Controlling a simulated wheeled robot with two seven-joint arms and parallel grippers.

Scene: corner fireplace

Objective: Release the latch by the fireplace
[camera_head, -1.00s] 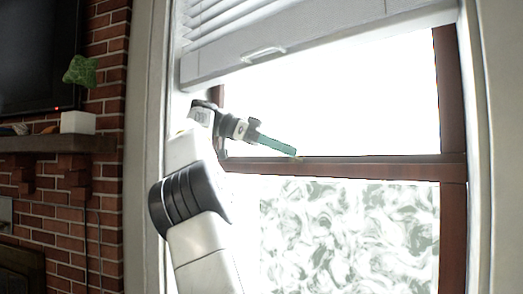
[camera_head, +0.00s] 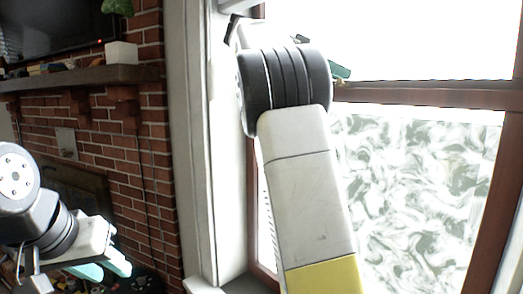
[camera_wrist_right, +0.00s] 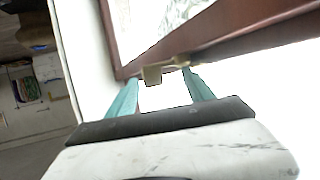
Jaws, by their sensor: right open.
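A small beige latch (camera_wrist_right: 152,75) sits on the dark brown window rail in the right wrist view. My right gripper (camera_wrist_right: 160,73) is open, with its two teal fingers apart and their tips close to the latch on either side. I cannot tell whether they touch it. In the head view my right gripper (camera_head: 341,72) shows only as a bit of teal beside the rail, mostly hidden behind my own arm, and the latch is hidden there. My left gripper (camera_head: 108,265) is at the lower left, away from the window; its finger gap is unclear.
The brown-framed window (camera_head: 430,95) fills the right side. A white window trim (camera_head: 195,150) stands left of my right arm. The brick fireplace wall (camera_head: 110,160) has a wooden mantel (camera_head: 80,78) bearing a white box (camera_head: 121,53) and small items.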

